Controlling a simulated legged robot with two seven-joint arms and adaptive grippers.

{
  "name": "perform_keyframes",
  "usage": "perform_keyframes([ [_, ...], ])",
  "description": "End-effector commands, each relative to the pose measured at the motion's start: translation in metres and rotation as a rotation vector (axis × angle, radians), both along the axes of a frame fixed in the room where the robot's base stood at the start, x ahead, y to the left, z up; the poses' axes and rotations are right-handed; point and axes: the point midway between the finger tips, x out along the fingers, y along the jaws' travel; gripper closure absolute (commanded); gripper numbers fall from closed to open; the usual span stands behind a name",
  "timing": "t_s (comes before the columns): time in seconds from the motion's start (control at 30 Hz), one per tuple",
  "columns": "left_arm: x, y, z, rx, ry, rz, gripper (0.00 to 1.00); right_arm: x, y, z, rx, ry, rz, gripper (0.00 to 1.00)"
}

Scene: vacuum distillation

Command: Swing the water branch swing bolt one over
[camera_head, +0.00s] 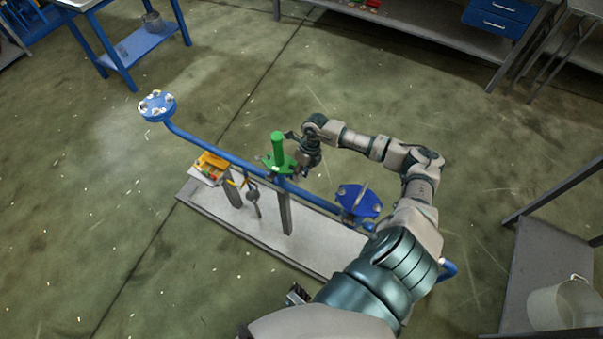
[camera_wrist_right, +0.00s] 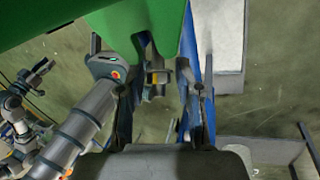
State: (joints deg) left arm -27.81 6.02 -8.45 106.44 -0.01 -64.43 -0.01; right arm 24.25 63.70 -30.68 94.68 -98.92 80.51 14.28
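A green branch (camera_head: 278,148) with a flanged joint rises from the blue pipe (camera_head: 215,154). Its green flange fills the top of the right wrist view (camera_wrist_right: 165,20). My right gripper (camera_head: 303,150) is just right of this flange. In the wrist view the gripper's two fingers (camera_wrist_right: 162,100) are apart, below the flange. A small bolt-like part (camera_wrist_right: 155,80) with a yellowish band shows in line with the gap; I cannot tell whether a finger touches it. Which swing bolt is number one is unclear. My left gripper (camera_head: 297,293) is small, low in the head view; its fingers are unclear.
A round blue flange (camera_head: 157,105) tops the pipe's left end; a dark blue flange (camera_head: 358,200) stands right. A yellow holder (camera_head: 211,162) sits beside the pipe. The grey base plate (camera_head: 268,235) lies below.

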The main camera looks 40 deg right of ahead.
Motion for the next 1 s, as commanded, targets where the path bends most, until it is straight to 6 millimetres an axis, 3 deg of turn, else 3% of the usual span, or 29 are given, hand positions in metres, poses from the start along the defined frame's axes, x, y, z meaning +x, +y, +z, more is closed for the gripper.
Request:
perform_keyframes([
  [0.07,-0.0005,0.0004,-0.0004,0.0,0.002,0.0,0.65,0.0,-0.0002,0.0,0.0,0.0,0.0,0.65],
  [0.23,-0.001,0.0008,-0.0011,0.002,0.003,0.0,0.65,0.0,-0.0006,0.0,0.0,0.001,0.0,1.0],
  [0.97,0.0021,0.0006,0.0045,0.001,-0.005,0.0,0.65,0.0046,-0.0011,0.0046,-0.035,0.12,-0.002,1.0],
  [1.0,0.002,0.0007,0.0045,0.001,-0.005,0.0,0.65,0.0046,-0.0011,0.0047,-0.035,0.12,-0.002,0.72],
])
